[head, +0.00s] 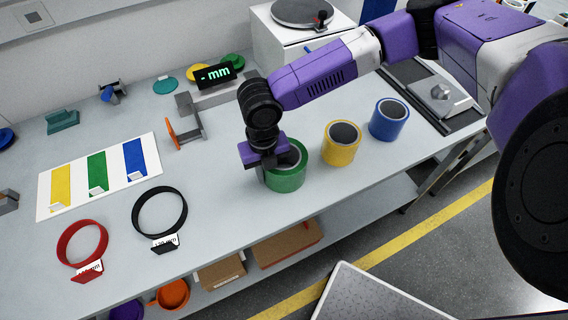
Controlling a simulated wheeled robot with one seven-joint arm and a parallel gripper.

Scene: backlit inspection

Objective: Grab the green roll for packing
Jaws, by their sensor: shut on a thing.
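The green roll (288,181) stands upright on the grey workbench, at the left end of a row with the yellow roll (341,146) and the blue roll (389,121). My gripper (266,172) is over the left side of the green roll, pointing down, and is shut on its wall. The gripper body hides part of the roll's top and its left rim. I cannot tell whether the roll's base is lifted off the bench.
A sheet with yellow, green and blue strips (97,172) lies at the left. A red ring (82,243) and a black ring (160,211) lie near the front edge. A display (214,76) and an orange-tipped bracket (184,133) stand behind. The bench right of the blue roll holds a metal device (441,93).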

